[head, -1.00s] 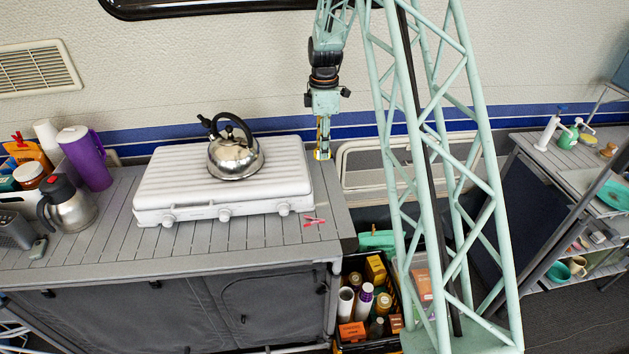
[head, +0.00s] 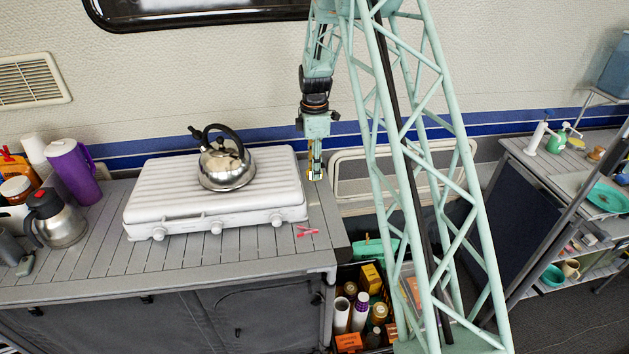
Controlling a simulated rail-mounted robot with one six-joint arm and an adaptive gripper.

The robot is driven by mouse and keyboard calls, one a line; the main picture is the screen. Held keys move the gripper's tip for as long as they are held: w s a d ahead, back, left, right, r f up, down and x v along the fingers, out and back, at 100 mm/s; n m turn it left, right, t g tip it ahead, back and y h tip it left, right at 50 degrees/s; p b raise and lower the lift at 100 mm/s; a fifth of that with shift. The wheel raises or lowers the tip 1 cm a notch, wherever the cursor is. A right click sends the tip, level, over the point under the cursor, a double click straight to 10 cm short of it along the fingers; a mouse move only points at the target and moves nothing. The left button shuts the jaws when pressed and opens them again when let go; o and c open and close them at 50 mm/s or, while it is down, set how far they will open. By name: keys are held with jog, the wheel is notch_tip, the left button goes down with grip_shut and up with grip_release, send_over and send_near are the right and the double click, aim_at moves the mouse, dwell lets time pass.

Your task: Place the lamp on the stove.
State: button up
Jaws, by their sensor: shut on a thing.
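The stove (head: 215,207) is a white, ribbed, flat unit with knobs along its front, lying on the grey slatted counter. A steel kettle (head: 227,168) with a black handle stands on its back right part. My gripper (head: 315,174) points down just right of the stove's right edge, over the counter's right end. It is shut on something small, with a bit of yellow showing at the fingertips. I cannot make out whether this is the lamp. No lamp is recognisable elsewhere in view.
The stove top is bare left of the kettle. A red peg-like item (head: 307,231) lies on the counter near the stove's front right corner. A steel jug (head: 57,217) and purple pitcher (head: 74,171) stand at the left. A crate of bottles (head: 340,338) is below, right of the counter.

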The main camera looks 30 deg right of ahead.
jog(key=shift+f, duration=0.55)
jog(key=shift+f, duration=1.85)
jog(key=shift+f+b, duration=0.2)
jog(key=shift+b, duration=0.15)
jog(key=o, duration=0.9)
jog(key=shift+r, duration=0.15)
jog(key=shift+r+p, duration=0.75)
jog(key=shift+r, duration=5.3)
jog(key=shift+r, duration=0.1)
